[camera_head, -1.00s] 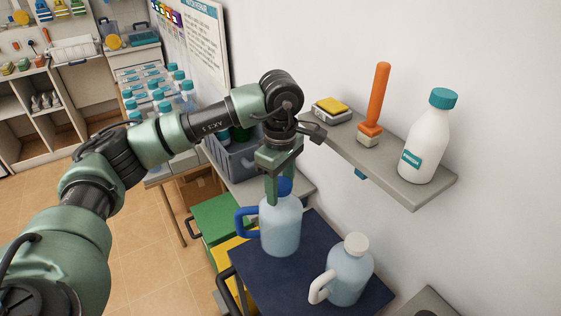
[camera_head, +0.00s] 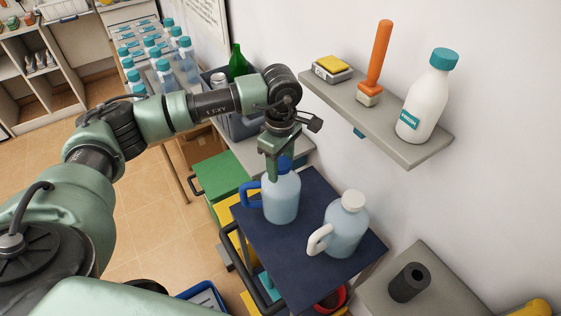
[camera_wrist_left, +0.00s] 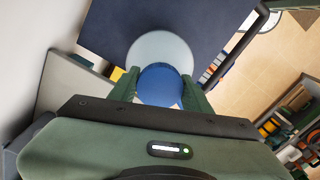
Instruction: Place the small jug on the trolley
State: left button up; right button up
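A pale translucent jug (camera_head: 282,200) with a blue cap and blue handle stands on the dark blue top of the trolley (camera_head: 300,270), near its far left edge. My left gripper (camera_head: 281,172) points down over this jug, with its fingers on either side of the cap. In the left wrist view the fingers (camera_wrist_left: 160,88) flank the blue cap (camera_wrist_left: 160,84), and narrow gaps show beside it, so they look open. A second jug (camera_head: 346,230), with a white cap and white handle, stands beside it on the trolley, nearer me. My right gripper is not in view.
A grey bin (camera_head: 240,125) stands behind my arm. A grey surface (camera_head: 440,280) with a dark cylinder is at lower right.

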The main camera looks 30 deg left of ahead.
pick_arm(q)
jog(key=o, duration=0.3)
jog(key=shift+s, duration=0.1)
jog(key=shift+r, duration=0.15)
jog(key=shift+r+b, duration=0.3)
notch_tip(320, 180, up, 11)
jog(key=b, duration=0.3)
jog(key=shift+r+b, duration=0.15)
jog(key=shift+b, duration=0.15)
